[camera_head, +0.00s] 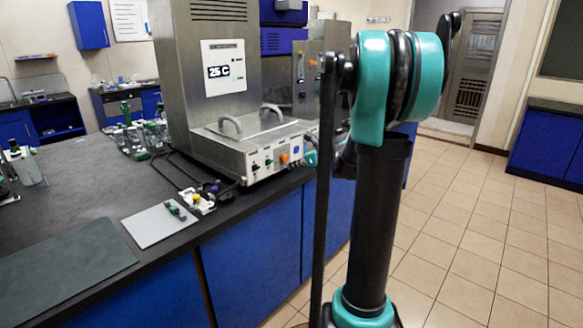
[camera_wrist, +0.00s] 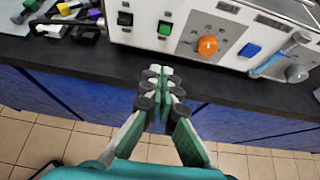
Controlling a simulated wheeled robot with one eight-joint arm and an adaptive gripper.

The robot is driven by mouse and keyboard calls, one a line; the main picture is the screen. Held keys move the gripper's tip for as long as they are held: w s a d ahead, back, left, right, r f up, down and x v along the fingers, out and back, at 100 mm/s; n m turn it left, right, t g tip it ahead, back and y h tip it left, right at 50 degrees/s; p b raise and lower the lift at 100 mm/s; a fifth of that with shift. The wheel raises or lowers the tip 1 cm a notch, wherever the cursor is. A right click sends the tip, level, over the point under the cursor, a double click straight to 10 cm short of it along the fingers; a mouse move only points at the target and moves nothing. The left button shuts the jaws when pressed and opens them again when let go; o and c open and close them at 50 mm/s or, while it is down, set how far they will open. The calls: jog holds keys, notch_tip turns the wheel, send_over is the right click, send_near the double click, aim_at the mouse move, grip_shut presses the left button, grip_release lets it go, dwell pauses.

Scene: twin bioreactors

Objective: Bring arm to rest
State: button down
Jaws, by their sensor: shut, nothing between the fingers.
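My gripper (camera_wrist: 166,85) shows in the wrist view with its green-padded fingers together and nothing between them. It is in front of the bench edge, facing the instrument's control panel, and apart from it. In the head view my teal and black arm stands upright to the right of the bench; the gripper is mostly hidden behind it. The instrument (camera_head: 250,148) is a grey metal unit with handles on its lid and a tall back with a "25 C" display. Its front panel (camera_wrist: 190,35) carries an orange knob (camera_wrist: 207,45), switches and a blue button.
The dark bench top (camera_head: 85,215) holds a white plate (camera_head: 152,226), a dark mat (camera_head: 65,268), small connectors (camera_head: 198,197) and several green-capped bottles (camera_head: 140,135). Blue cabinets (camera_head: 252,255) stand under it. The tiled floor (camera_head: 475,225) on the right is clear.

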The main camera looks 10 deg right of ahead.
jog(key=s+a+f+n+g+h, duration=0.2)
jog(key=s+a+f+n, duration=0.15)
jog(key=s+n, duration=0.45)
jog(key=s+a+f+n+g+h, duration=0.1)
jog(key=s+a+f+n+g, duration=0.1)
jog(key=s+f+n, duration=0.6)
jog(key=s+d+f+n+h, duration=0.1)
jog(key=s+f+n+h, duration=0.1)
jog(key=s+n, duration=0.4)
jog(key=s+d+f+n+g+h, duration=0.1)
jog(key=s+n, duration=0.5)
jog(key=s, duration=0.6)
notch_tip(320, 180, down, 2)
jog(key=shift+d+f+n+g+h, duration=0.1)
jog(key=shift+d+n+g+h, duration=0.2)
jog(key=shift+d+h, duration=0.3)
